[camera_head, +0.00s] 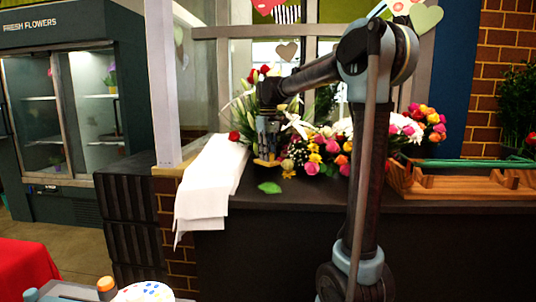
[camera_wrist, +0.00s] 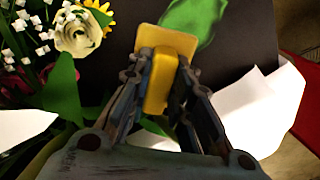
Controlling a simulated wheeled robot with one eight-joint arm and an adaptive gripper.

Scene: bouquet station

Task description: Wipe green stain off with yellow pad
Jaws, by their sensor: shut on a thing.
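The green stain (camera_head: 269,187) is a flat irregular patch on the dark counter (camera_head: 290,205), near its front edge. It also shows in the wrist view (camera_wrist: 193,22), just beyond the yellow pad. My gripper (camera_head: 267,150) points down over the counter, behind the stain in the head view. In the wrist view my gripper (camera_wrist: 160,85) is shut on the yellow pad (camera_wrist: 168,42), which sticks out past the fingertips. The pad's lower edge shows in the head view (camera_head: 267,162). I cannot tell whether the pad touches the counter.
Flower bouquets (camera_head: 325,150) stand on the counter close right of and behind my gripper. White paper sheets (camera_head: 210,185) hang over the counter's left front edge. A wooden rack (camera_head: 465,183) with a green rod sits at the right. The front strip around the stain is bare.

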